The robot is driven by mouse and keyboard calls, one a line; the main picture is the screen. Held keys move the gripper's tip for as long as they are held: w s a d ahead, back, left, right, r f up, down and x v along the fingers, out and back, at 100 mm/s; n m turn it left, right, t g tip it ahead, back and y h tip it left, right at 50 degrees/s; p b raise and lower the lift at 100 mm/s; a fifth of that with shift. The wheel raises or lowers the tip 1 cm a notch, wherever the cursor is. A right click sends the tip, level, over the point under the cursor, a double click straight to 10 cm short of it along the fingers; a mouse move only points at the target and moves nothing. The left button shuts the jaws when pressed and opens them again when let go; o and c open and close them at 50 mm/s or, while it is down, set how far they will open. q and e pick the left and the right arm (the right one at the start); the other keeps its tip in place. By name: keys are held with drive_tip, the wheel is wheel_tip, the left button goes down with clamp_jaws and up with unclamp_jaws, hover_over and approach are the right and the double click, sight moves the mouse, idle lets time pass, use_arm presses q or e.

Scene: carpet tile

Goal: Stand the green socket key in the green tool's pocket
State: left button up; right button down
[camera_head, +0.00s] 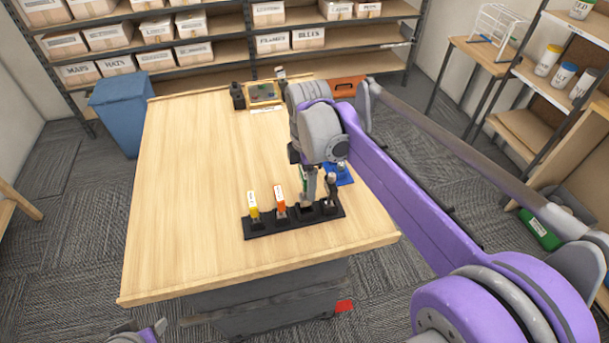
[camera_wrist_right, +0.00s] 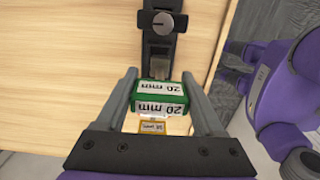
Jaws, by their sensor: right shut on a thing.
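The green socket key (camera_wrist_right: 160,97), marked 20 mm, is between the fingers of my right gripper (camera_wrist_right: 165,100). In the head view only a sliver of green shows beside the right gripper (camera_head: 309,190). That gripper is low over the black rack (camera_head: 293,224), between the orange tool (camera_head: 279,204) and a dark, round-topped tool (camera_head: 331,190). A yellow tool (camera_head: 253,207) stands at the rack's left end. The key's lower end and the pocket under it are hidden, so I cannot tell whether it is inside. A part of my left arm shows at the bottom edge; its jaws are not clear.
The wooden table (camera_head: 190,180) is clear on its left. A blue mat (camera_head: 338,174) lies behind the rack's right end, partly behind my arm. A framed tray (camera_head: 263,93) and a small black item (camera_head: 237,95) stand at the back. A blue bin (camera_head: 122,115) is on the floor at left.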

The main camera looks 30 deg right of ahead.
use_arm(q)
drive_tip(key=shift+w+f, duration=0.1)
use_arm(e)
drive_tip(key=shift+w+d, duration=0.1)
drive_tip(key=shift+d, duration=0.05)
use_arm(q)
drive_tip(key=shift+s+f+b, duration=0.35)
drive_tip(key=shift+f+b, duration=0.15)
drive_tip(key=shift+f, duration=0.2)
drive_tip(key=shift+s+f+b, duration=0.3)
drive_tip(key=shift+f+b, duration=0.2)
drive_tip(key=shift+f, duration=0.2)
drive_tip(key=shift+s+f+b, duration=0.35)
drive_tip(key=shift+f+b, duration=0.15)
drive_tip(key=shift+f, duration=0.2)
use_arm(e)
drive_tip(key=shift+f, duration=2.9)
unclamp_jaws()
drive_tip(key=shift+r, duration=0.1)
wheel_tip(320, 180, up, 11)
drive_tip(key=shift+f+p, duration=0.15)
drive_tip(key=shift+p, duration=0.2)
use_arm(q)
drive_tip(key=shift+w+r, duration=0.2)
drive_tip(key=shift+r, duration=0.3)
